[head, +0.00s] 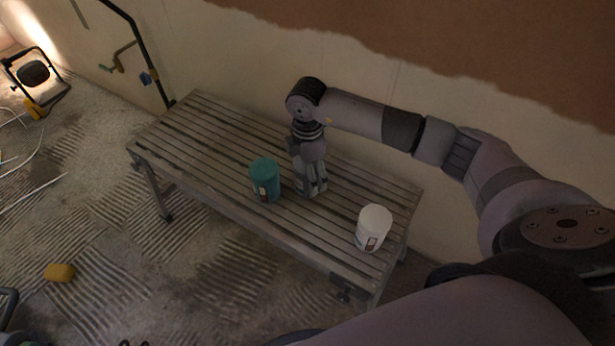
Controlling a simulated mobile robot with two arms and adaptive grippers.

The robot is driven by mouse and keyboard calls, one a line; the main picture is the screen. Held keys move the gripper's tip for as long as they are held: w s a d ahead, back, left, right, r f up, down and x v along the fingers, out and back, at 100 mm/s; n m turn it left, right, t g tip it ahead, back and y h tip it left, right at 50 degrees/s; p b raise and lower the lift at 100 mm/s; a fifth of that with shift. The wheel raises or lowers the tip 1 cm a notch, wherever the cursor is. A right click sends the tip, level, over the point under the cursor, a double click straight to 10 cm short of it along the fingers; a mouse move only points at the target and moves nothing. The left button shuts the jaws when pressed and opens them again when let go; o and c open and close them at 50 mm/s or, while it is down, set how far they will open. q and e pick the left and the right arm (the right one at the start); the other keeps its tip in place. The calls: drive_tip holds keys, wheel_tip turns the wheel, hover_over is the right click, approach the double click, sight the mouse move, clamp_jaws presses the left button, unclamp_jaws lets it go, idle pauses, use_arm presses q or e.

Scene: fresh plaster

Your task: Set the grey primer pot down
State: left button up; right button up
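My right arm reaches in from the right, and its gripper (312,186) points down over the middle of the bench (215,130). A grey shape with a small bluish patch shows at the fingers and looks like the grey primer pot (299,186). The fingers cover most of it and blend with it in colour. I cannot tell whether they press on it, or whether its base touches the slats.
A teal pot (264,180) stands close left of the gripper. A white pot (374,228) stands near the bench's right end. The bench's left part is clear. A wall runs behind it. A yellow block (59,272) and a work lamp (35,77) are on the floor.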

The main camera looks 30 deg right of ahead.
wheel_tip(320, 180, down, 2)
drive_tip(key=shift+f, duration=0.2)
drive_tip(key=shift+c, duration=0.6)
drive_tip(key=shift+r, duration=0.15)
drive_tip(key=c, duration=1.6)
